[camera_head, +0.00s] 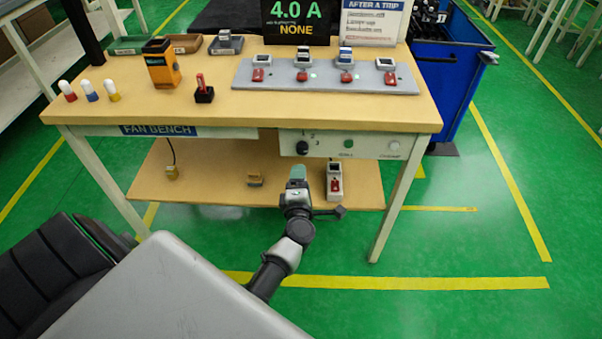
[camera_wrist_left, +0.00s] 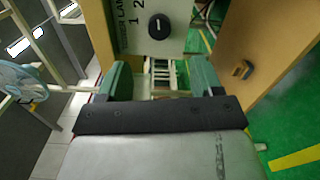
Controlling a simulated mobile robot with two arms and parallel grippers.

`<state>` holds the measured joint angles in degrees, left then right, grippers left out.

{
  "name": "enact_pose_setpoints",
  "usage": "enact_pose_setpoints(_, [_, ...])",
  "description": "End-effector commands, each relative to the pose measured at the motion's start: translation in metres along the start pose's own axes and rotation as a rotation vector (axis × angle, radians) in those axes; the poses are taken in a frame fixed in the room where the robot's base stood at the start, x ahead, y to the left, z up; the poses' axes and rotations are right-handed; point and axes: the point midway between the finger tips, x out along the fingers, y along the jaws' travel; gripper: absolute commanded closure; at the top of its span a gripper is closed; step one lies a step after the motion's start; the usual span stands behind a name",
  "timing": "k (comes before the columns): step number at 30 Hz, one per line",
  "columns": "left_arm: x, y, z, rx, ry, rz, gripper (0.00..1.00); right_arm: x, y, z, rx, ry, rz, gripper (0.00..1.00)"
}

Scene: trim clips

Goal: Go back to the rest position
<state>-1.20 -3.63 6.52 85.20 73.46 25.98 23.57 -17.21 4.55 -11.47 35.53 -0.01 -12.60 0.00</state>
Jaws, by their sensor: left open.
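My left gripper (camera_head: 297,178) is in front of the fan bench, below the tabletop's front edge and over the lower shelf in the head view. In the left wrist view its two green fingers (camera_wrist_left: 160,80) stand apart with nothing between them. The bench's control panel with a black knob (camera_wrist_left: 159,27) is just beyond the fingers; the knob also shows in the head view (camera_head: 302,147). My right gripper does not show in either view.
The wooden bench (camera_head: 225,105) carries a grey board (camera_head: 330,95) with several red switches, an orange device (camera_head: 162,66) and several small bottles. The lower shelf (camera_head: 215,178) holds a red-and-white switch unit (camera_head: 334,182). A blue cart (camera_head: 450,75) stands right. Green floor in front is clear.

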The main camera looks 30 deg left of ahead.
Motion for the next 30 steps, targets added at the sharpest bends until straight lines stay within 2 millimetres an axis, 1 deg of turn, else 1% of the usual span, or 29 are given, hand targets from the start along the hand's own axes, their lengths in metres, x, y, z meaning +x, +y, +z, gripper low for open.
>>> enact_pose_setpoints(14, [0.000, -0.001, 0.000, 0.003, -0.002, -0.001, 0.34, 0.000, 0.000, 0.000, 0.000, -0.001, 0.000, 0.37])
enact_pose_setpoints(17, [-0.005, -0.014, 0.003, 0.065, -0.033, -0.025, 0.34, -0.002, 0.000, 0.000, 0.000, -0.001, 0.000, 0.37])
enact_pose_setpoints(20, [-0.023, -0.051, 0.008, 0.242, -0.124, -0.093, 0.34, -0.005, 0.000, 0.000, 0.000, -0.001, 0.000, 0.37])
enact_pose_setpoints(21, [-0.034, -0.073, 0.010, 0.339, -0.181, -0.131, 0.34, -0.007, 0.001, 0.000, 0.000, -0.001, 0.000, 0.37])
enact_pose_setpoints(23, [-0.057, -0.110, 0.011, 0.502, -0.281, -0.195, 0.34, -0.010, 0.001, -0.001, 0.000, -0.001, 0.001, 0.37])
enact_pose_setpoints(24, [-0.074, -0.135, 0.009, 0.615, -0.354, -0.241, 0.34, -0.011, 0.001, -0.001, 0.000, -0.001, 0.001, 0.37])
enact_pose_setpoints(26, [-0.103, -0.171, 0.003, 0.772, -0.467, -0.306, 0.34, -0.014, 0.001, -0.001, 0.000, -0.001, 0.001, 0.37])
enact_pose_setpoints(27, [-0.124, -0.194, -0.004, 0.872, -0.542, -0.350, 0.34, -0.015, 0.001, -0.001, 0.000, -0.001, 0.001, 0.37])
enact_pose_setpoints(29, [-0.156, -0.225, -0.017, 1.013, -0.656, -0.411, 0.34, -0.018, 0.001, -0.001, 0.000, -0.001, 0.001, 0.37])
enact_pose_setpoints(30, [-0.178, -0.244, -0.027, 1.102, -0.734, -0.452, 0.34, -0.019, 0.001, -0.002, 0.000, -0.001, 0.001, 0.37])
